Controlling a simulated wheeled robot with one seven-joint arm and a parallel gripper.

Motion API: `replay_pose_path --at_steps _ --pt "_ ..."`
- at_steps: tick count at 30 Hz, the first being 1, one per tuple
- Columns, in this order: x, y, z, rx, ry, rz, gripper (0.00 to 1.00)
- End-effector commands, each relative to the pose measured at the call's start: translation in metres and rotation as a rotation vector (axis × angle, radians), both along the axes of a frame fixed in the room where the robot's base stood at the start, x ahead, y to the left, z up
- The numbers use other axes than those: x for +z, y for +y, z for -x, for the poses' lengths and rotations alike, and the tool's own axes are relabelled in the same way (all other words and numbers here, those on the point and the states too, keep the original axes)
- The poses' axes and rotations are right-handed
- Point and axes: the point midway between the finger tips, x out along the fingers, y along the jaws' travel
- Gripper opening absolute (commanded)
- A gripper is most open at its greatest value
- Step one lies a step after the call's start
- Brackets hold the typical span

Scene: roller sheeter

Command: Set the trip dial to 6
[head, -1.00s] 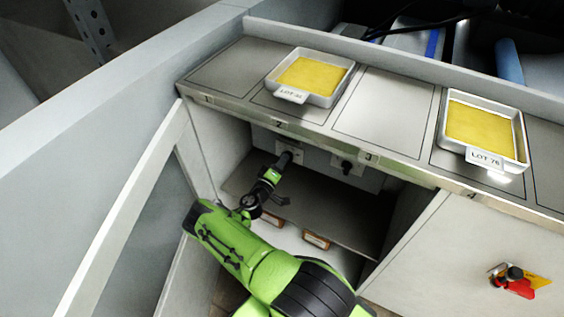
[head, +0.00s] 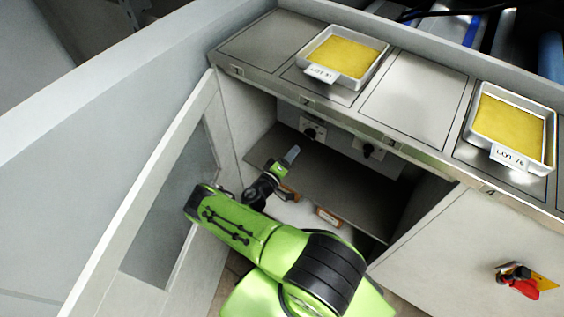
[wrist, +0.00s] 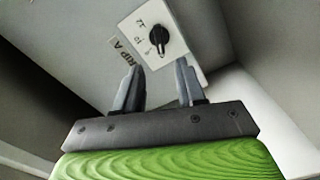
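The cabinet's back panel carries two black dials on pale plates in the head view, a left dial (head: 312,131) and a right dial (head: 371,151). The wrist view shows one black dial (wrist: 158,41) on a white plate with small numbers, some hard to read. A partly hidden label (wrist: 124,52) beside it reads "RIP A". My gripper (wrist: 158,85) is open and empty, its two fingers apart below this dial and not touching it. In the head view my gripper (head: 291,155) is in the cabinet opening, below the left dial. Where the knob points is too small to read surely.
An open door (head: 150,200) stands left of the cabinet. A counter above bears a LOT 31 tray (head: 314,70) and a LOT 76 tray (head: 544,170). A shelf (head: 350,195) lies below the dials. A red-handled switch (head: 522,286) sits on the right panel.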

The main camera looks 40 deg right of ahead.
Motion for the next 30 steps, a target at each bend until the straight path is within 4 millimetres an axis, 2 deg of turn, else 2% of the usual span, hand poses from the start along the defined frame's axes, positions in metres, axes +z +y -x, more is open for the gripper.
replay_pose_path --at_steps 1,3,9,30 --pt "0.002 0.015 0.003 0.005 0.004 -0.001 0.39" --pt "0.002 0.033 0.008 0.005 0.002 -0.001 0.39" --pt "0.000 0.063 0.018 0.001 0.002 0.001 0.39" --pt "-0.001 0.067 0.020 -0.001 0.000 0.000 0.39"
